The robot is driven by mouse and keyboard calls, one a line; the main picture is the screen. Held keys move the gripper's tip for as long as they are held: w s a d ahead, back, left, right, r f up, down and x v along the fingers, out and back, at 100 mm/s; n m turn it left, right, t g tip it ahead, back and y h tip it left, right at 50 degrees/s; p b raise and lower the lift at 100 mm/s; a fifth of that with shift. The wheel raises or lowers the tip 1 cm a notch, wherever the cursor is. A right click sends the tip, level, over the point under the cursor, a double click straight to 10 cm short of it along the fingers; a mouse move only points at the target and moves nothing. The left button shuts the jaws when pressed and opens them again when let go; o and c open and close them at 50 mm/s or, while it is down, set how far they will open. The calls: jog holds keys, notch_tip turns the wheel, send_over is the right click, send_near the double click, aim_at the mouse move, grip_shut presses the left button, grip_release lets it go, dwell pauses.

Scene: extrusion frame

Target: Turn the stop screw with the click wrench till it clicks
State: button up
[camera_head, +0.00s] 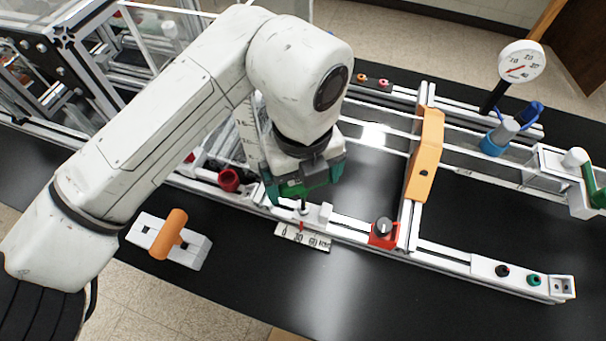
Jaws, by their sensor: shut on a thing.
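My gripper (304,190) points down over the front rail, with its green fingers shut on a small part that they mostly hide. A short dark and pale piece (304,209) shows just below the fingers, on the rail above a white scale (302,238) with a red pointer. I cannot tell whether this is the stop screw. An orange cylindrical handle (171,231) lies across a white cradle (199,250) on the table at front left, apart from my gripper. It may be the click wrench. No other wrench is clearly visible.
A red block with a grey knob (383,232) sits on the front rail. An orange crossbar (425,155) spans the rails.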

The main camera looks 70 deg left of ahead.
jog(key=shift+f, duration=0.1)
jog(key=shift+m, duration=0.8)
jog(key=shift+m+b, duration=0.45)
jog(key=shift+m, duration=0.25)
jog(key=shift+m, duration=0.8)
jog(key=shift+f+b, duration=0.1)
jog(key=shift+b, duration=0.25)
